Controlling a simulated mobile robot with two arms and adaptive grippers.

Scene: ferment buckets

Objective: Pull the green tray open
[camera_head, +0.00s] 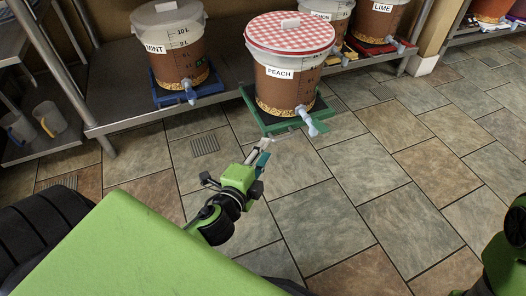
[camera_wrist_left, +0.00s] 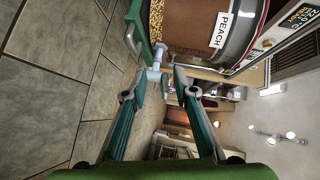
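The green tray (camera_head: 268,127) is under the PEACH bucket (camera_head: 290,85), which has a red-and-white checked lid and a pale spigot (camera_head: 312,126). The tray's front juts past the shelf's front edge. In the left wrist view the green tray (camera_wrist_left: 137,22) has a grey bar handle (camera_wrist_left: 130,38) on its front, with the spigot (camera_wrist_left: 155,76) beside it. My left gripper (camera_head: 266,146) is just in front of the tray. In the wrist view its fingers (camera_wrist_left: 158,84) are spread and empty, with the handle beyond their tips. My right gripper is out of view.
The MINT bucket (camera_head: 170,50) stands on a blue tray (camera_head: 208,88) to the left. The LIME bucket (camera_head: 376,20) stands farther right on a red tray (camera_head: 400,46). Mugs (camera_head: 48,118) sit on a lower left shelf. The tiled floor (camera_head: 360,190) in front is clear.

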